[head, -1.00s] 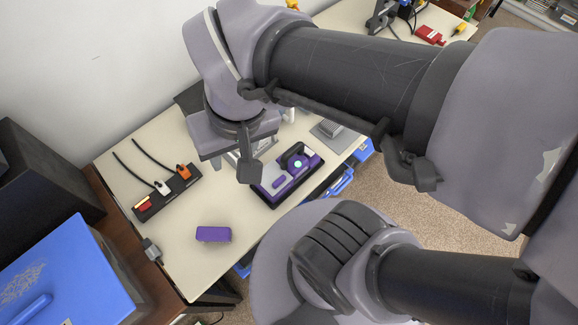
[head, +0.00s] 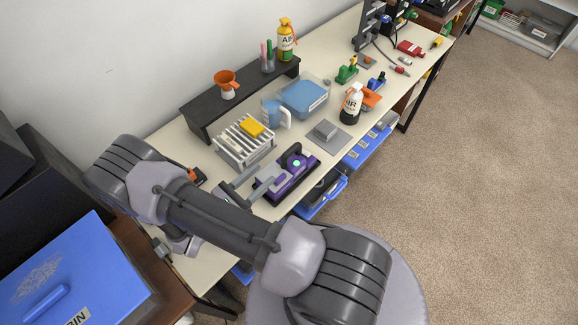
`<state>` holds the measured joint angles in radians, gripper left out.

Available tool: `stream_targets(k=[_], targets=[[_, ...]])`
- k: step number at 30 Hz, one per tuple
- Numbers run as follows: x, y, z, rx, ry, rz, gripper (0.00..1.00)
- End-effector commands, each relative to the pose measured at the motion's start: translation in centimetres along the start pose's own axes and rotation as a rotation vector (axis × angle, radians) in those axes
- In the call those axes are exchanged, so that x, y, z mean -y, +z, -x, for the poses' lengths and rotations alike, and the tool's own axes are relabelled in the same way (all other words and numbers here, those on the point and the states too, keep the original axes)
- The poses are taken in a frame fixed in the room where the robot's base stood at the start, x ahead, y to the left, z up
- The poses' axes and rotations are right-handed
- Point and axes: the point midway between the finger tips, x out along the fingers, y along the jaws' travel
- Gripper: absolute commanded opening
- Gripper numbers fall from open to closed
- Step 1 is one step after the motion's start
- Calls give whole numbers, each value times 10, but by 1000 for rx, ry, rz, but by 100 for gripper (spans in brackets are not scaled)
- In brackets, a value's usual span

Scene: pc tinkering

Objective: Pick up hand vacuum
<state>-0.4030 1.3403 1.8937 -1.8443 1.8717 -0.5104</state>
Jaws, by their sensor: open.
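The hand vacuum appears to be the purple and black device (head: 294,164) lying in a dark tray near the front edge of the workbench, in the head view. It has a black handle and a small pale green round spot. My gripper (head: 263,178) is at the left end of this device, with its two grey fingers apart and pointing toward it. Nothing is seen between the fingers. The gripper's base is partly hidden behind my arm, and I cannot tell whether a finger touches the device.
A white rack (head: 244,143) with a yellow sponge (head: 251,127) stands behind the device. A grey block (head: 325,129) on a plate lies to its right. Blue drawers (head: 368,147) show below the bench.

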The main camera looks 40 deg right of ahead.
Motion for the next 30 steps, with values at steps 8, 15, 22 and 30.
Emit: stream_targets(k=[8,15,22,30], targets=[[1,-2,-61,-1,-4,-1,45],[4,-3,-93,-1,-7,-2,45],[5,0,-124,-1,-2,-2,45],[5,1,-124,-1,-1,-2,27]])
